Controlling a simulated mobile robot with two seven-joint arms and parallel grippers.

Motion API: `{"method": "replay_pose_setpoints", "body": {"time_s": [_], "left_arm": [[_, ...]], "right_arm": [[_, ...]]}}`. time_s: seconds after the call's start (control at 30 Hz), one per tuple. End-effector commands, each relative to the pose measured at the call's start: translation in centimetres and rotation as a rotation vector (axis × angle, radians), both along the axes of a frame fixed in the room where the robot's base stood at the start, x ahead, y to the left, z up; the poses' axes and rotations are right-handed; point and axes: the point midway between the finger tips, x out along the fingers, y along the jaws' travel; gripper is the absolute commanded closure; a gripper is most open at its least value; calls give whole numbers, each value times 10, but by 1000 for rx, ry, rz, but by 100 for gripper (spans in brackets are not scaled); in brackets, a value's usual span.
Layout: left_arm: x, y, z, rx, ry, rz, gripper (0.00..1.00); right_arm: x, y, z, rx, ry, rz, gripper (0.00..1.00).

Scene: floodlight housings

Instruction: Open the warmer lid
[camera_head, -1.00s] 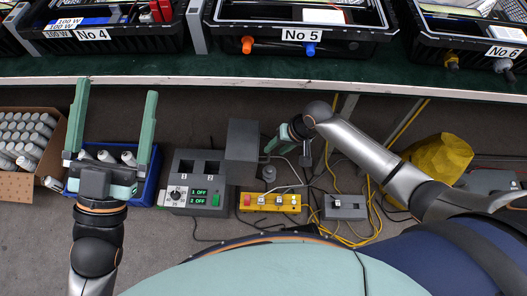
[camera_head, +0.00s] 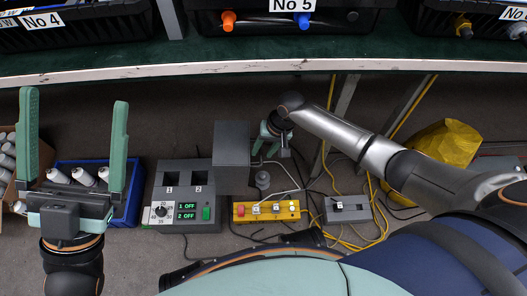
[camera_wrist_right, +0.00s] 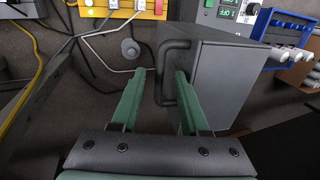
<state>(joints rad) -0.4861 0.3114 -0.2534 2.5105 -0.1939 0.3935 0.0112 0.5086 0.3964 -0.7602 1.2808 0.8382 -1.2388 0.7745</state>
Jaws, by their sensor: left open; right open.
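The warmer appears to be the dark grey box (camera_head: 232,150) on the floor in the head view, right of the control unit. In the right wrist view the box (camera_wrist_right: 222,85) fills the right side, with a black bar handle (camera_wrist_right: 161,75) on its near side. My right gripper (camera_wrist_right: 159,73) is open, with one green finger on each side of the handle; I cannot tell whether they touch it. In the head view this gripper (camera_head: 270,131) is at the box's right side, partly hidden by its arm. My left gripper (camera_head: 75,97) is open and empty at the far left.
A control unit (camera_head: 183,196) with two slots and OFF displays stands left of the box. A yellow switch box (camera_head: 266,210), a small grey switch box (camera_head: 346,208) and loose cables lie nearby. A blue crate (camera_head: 128,206) holds white cylinders. The bench edge (camera_head: 200,71) runs overhead.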

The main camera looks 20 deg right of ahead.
Motion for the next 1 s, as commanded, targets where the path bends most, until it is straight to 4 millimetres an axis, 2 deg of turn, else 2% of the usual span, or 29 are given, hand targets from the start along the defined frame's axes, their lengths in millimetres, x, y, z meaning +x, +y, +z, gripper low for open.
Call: {"method": "replay_pose_setpoints", "body": {"time_s": [0.23,0.63,1.0], "left_arm": [[0,0,0,0,1,0,0],[0,0,0,1,2,1,0],[0,0,0,1,2,1,0]], "right_arm": [[0,0,0,0,0,1,55],[0,0,0,-1,0,0,100],[0,0,-1,-1,0,0,100]]}}
